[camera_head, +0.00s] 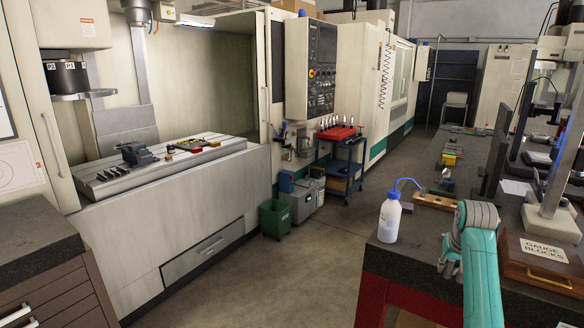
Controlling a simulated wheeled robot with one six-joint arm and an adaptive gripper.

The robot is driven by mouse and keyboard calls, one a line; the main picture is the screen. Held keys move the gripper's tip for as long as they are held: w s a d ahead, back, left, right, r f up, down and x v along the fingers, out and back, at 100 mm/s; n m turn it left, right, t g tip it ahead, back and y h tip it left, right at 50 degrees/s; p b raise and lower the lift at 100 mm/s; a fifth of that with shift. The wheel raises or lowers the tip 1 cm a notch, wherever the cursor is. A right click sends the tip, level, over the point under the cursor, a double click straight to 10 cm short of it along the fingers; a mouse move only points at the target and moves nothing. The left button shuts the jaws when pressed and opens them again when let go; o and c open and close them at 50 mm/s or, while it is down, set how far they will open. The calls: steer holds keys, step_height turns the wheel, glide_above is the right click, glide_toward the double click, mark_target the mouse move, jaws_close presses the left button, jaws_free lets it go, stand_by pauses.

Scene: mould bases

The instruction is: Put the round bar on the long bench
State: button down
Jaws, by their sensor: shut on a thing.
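The long bench (412,252) has a dark speckled top and a red front, and runs from the lower right toward the back. My teal and grey arm rises over its near end at the lower right. I cannot make out the round bar with certainty anywhere in this view.
On the bench stand a white wash bottle (389,218) with a blue spout, a wooden block (434,202), small parts farther back, and a gauge-block box (545,264). Monitors and stands crowd its right side. A milling machine (190,200) stands left; the floor between is clear.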

steer(key=s+a+f+n, duration=0.1)
steer(key=s+a+f, duration=0.3)
steer(key=a+f, duration=0.5)
steer(key=s+a+f+n, duration=0.1)
steer(key=s+a+f, duration=0.45)
steer(key=f, duration=0.75)
steer(key=s+a+f+n, duration=0.1)
steer(key=s+a+f, duration=0.4)
steer(key=s, duration=0.3)
steer(key=s+a+f+y, duration=0.1)
steer(key=s+a+f, duration=0.4)
steer(key=s+f, duration=0.2)
steer(key=shift+s+a+f+n, duration=0.4)
steer(key=shift+s, duration=0.05)
